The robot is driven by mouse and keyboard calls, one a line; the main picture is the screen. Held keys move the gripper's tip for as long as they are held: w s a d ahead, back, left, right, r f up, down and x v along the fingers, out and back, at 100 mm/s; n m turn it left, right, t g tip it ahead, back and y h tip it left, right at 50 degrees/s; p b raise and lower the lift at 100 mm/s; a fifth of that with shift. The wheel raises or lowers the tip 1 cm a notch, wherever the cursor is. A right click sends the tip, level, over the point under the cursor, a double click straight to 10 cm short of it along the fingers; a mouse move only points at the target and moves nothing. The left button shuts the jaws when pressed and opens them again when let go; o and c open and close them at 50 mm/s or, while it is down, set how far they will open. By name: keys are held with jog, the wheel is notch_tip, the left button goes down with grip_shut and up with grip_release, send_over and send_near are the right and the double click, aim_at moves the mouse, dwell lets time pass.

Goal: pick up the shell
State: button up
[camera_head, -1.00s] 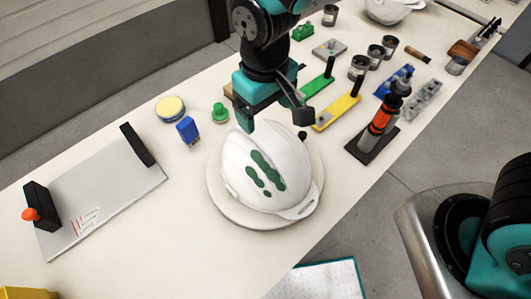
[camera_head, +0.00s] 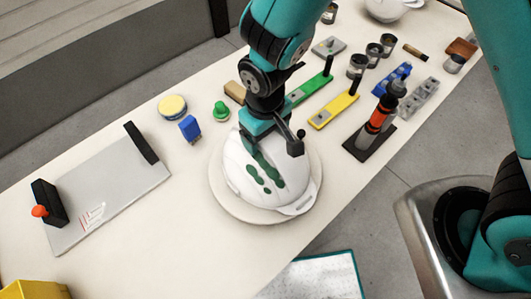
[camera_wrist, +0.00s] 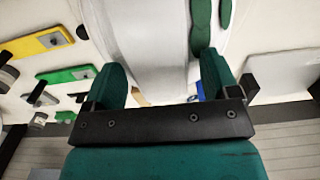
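The white helmet shell (camera_head: 240,182), with green patches on its top, sits on a round cream board (camera_head: 225,207) on the table. My gripper (camera_head: 257,146) points down at the far top part of the shell and covers some of it. In the wrist view my gripper (camera_wrist: 160,82) has its two green fingers wide apart, with the white shell (camera_wrist: 150,40) between and beyond them. The right finger overlaps a green patch. I cannot tell whether either finger touches the shell.
A blue block (camera_head: 190,128), a green knob (camera_head: 221,111) and a round yellow-topped tin (camera_head: 173,106) stand left of the shell. A black and orange tool (camera_head: 378,122) stands to the right. A grey plate (camera_head: 105,205) with black end blocks lies at left.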

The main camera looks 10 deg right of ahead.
grip_shut()
